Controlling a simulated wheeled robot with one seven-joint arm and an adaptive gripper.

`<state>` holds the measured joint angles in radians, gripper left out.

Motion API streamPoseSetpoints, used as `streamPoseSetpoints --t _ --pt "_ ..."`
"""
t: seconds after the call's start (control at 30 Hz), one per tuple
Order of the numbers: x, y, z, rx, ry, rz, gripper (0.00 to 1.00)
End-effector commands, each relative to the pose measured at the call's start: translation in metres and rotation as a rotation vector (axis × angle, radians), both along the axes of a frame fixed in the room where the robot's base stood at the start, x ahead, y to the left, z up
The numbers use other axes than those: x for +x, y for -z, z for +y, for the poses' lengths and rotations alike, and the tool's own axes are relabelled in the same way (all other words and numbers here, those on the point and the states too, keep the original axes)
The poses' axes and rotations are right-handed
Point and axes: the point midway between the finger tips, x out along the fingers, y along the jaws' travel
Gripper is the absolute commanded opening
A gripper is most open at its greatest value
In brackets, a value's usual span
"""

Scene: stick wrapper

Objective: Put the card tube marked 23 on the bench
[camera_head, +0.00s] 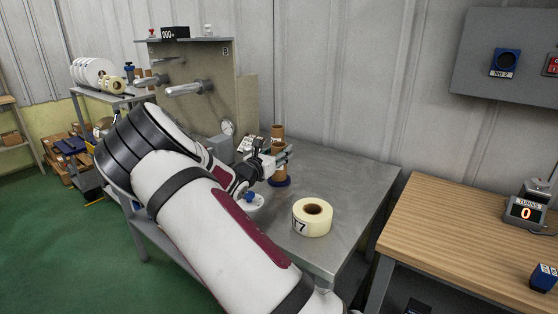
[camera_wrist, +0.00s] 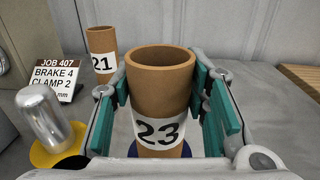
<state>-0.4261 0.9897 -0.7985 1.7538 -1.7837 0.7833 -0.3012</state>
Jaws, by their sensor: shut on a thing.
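The brown card tube marked 23 (camera_wrist: 158,95) stands upright between the green pads of my gripper (camera_wrist: 165,100), which is shut on it. In the head view my gripper (camera_head: 276,161) is over the metal table, and the lower part of the tube (camera_head: 281,174) shows below the jaws. A dark blue round base (camera_head: 280,183) is under the tube; I cannot tell whether they touch. A bench with a wooden top (camera_head: 470,232) is at the right, apart from my gripper.
Another card tube, marked 21 (camera_wrist: 102,50), stands behind at the left. A cream roll marked 17 (camera_head: 312,219) sits on the metal table (camera_head: 350,180). A job sign (camera_wrist: 55,80) and metal post (camera_wrist: 45,118) are left of the gripper. A turns counter (camera_head: 526,212) stands on the wooden bench, whose middle is clear.

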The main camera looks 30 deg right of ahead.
Motion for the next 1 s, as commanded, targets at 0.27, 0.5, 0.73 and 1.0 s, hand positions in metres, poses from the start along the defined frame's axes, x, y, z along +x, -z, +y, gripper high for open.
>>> streamPoseSetpoints --t 0.27,0.5,0.73,1.0 --pt "0.0 -0.025 0.0 0.001 0.001 -0.005 0.14" --pt "0.0 -0.072 0.0 0.001 0.0 -0.004 0.14" --pt "0.0 -0.097 0.0 0.002 0.0 -0.001 0.14" --pt "-0.001 -0.106 0.0 0.0 0.0 0.0 0.14"
